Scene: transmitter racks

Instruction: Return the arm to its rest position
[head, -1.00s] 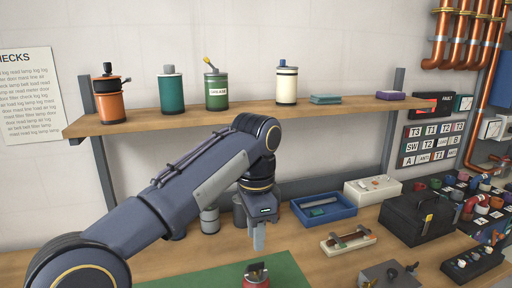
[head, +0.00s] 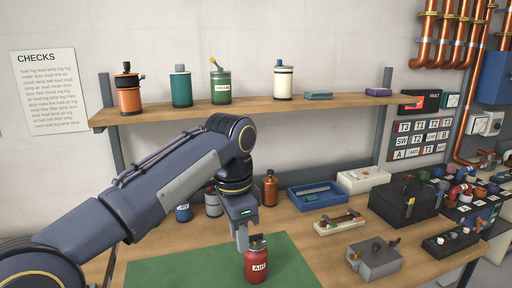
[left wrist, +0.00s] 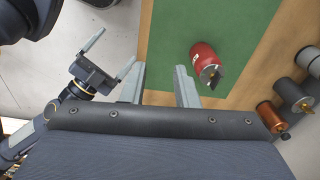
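My left arm reaches in from the left in the head view, and its gripper (head: 242,237) points down over the bench. In the left wrist view the left gripper (left wrist: 160,78) has its two fingers apart with nothing between them. A red can (head: 257,264) stands on the green mat (head: 293,268), just beyond the left fingertips in the head picture. In the left wrist view the red can (left wrist: 203,57) is apart from the fingers, to their right. My right gripper (left wrist: 108,56) shows at the left of that view, fingers spread and empty. It is out of the head view.
A wooden shelf (head: 262,107) with several cans runs behind the arm. Bottles, a blue tray (head: 338,203), a black toolbox (head: 388,213) and a grey metal box (head: 374,262) stand on the bench. Pale floor (left wrist: 110,20) shows beyond the bench edge in the wrist view.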

